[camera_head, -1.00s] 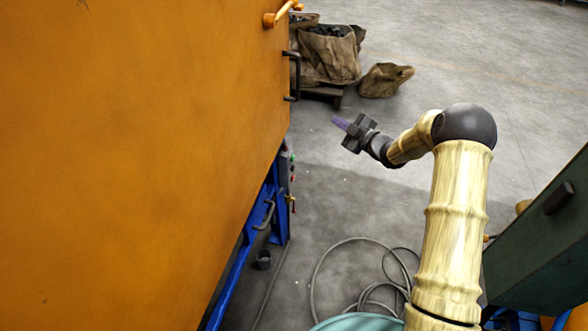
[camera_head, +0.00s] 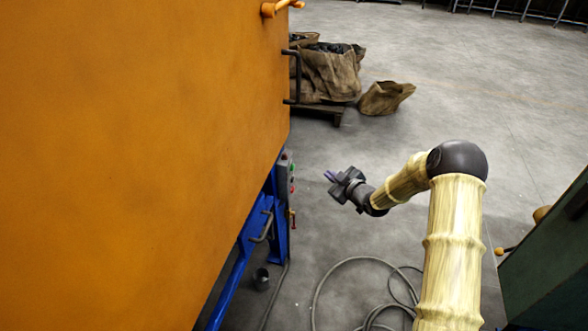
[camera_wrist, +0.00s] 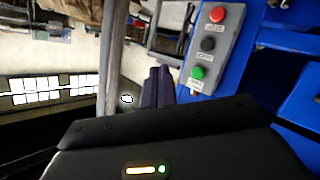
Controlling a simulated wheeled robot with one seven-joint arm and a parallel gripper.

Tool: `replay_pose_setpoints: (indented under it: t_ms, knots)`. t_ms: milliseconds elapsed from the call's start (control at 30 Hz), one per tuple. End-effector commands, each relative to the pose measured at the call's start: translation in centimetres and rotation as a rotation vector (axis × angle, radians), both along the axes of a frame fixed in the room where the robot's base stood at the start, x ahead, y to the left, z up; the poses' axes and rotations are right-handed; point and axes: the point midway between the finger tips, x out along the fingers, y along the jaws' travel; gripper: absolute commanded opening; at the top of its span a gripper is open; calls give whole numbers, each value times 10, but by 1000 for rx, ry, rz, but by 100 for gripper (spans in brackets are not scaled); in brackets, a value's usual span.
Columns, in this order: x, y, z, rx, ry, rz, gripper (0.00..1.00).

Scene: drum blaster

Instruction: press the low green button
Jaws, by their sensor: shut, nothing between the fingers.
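The low green button (camera_wrist: 198,72) is on a grey control box (camera_wrist: 217,44) on a blue frame in the wrist view. On the same box are a black button (camera_wrist: 208,44) and a red button (camera_wrist: 217,14). In the head view the box (camera_head: 287,175) sits at the orange cabinet's lower right edge, small, its buttons partly seen from the side. My gripper (camera_head: 329,176) is shut and empty, to the right of the box and apart from it. In the wrist view its purple fingertips (camera_wrist: 158,75) appear left of the green button.
A large orange cabinet (camera_head: 140,150) fills the left. Its blue leg frame (camera_head: 278,240) has a handle. A hose (camera_head: 335,262) lies coiled on the floor. Sacks (camera_head: 328,75) stand behind. A dark green machine (camera_head: 555,265) is at right. Open floor lies between.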

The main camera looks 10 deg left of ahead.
Motion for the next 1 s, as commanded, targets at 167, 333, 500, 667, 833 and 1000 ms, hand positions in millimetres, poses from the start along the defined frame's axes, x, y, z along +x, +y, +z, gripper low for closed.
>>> replay_pose_setpoints:
  t_ms: [167, 333, 500, 667, 833, 1000]
  knots:
    - [1, 14, 0, 0, -1, 3, 0]
    - [3, 33, 0, 0, -1, 3, 0]
    - [5, 54, 0, 0, -1, 3, 0]
    - [7, 72, -1, 0, -3, 4, 0]
    - [9, 84, -1, 0, -2, 2, 0]
    - [9, 86, 0, -1, -1, 0, 0]
